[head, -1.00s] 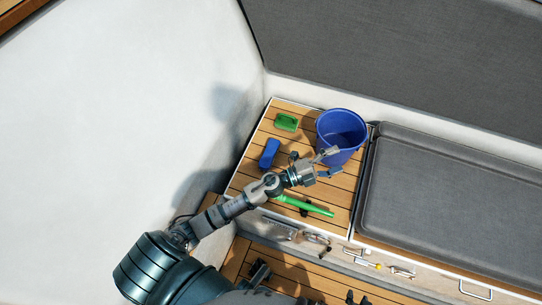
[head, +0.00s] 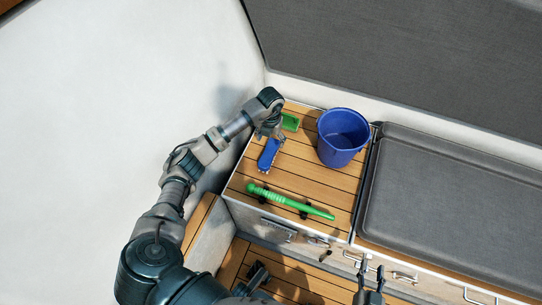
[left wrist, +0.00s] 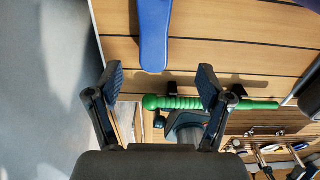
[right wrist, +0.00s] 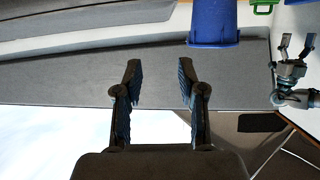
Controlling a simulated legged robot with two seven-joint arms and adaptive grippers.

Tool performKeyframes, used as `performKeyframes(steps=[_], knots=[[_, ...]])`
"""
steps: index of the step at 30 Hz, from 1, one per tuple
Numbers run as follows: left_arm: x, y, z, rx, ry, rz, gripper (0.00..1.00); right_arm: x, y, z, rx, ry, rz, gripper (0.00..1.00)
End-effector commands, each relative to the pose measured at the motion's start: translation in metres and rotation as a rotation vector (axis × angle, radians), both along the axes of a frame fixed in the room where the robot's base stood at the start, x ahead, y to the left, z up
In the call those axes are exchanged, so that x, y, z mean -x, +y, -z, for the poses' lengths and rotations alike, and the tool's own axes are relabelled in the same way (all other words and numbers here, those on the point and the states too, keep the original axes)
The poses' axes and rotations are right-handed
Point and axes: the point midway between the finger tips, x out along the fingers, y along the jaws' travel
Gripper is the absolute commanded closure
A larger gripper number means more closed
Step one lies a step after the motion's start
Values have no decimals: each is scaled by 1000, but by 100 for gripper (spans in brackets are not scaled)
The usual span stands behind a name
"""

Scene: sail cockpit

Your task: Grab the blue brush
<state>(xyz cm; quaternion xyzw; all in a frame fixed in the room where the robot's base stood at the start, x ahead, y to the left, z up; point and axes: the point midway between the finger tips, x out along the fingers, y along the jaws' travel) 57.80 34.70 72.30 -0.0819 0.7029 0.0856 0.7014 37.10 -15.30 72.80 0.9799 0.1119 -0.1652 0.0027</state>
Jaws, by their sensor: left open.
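The blue brush (head: 268,155) lies on the slatted wooden locker top. My left gripper (head: 266,134) is above the brush's far end in the head view and partly covers it. In the left wrist view the brush's blue handle (left wrist: 154,35) lies beyond the fingertips, and the left gripper (left wrist: 160,82) is open with nothing between its fingers. My right gripper (head: 370,275) is at the bottom of the head view, away from the brush. In the right wrist view the right gripper (right wrist: 159,82) is open and empty.
A blue bucket (head: 342,137) stands right of the brush. A green item (head: 290,122) lies just behind it. A green-handled tool (head: 290,201) rests on dark holders near the front edge. A grey cushion (head: 450,200) lies to the right, and a pale wall (head: 120,100) rises at left.

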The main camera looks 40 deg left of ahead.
Motion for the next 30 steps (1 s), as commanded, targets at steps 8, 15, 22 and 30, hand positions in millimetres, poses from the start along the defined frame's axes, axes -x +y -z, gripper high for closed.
performKeyframes(steps=[8, 15, 22, 30], knots=[[1, 1, 56, 3, 2, 1, 21, -14, 10, -33, -72, -250, -5, 60], [0, 2, 71, 3, 1, 0, 21, -16, 12, -48, -103, -351, -5, 60], [-3, 8, 104, 3, 3, 2, 21, -14, 14, -76, -166, -557, -4, 60], [-4, 10, 112, 3, -3, 0, 21, -9, 15, -91, -189, -640, -3, 60]])
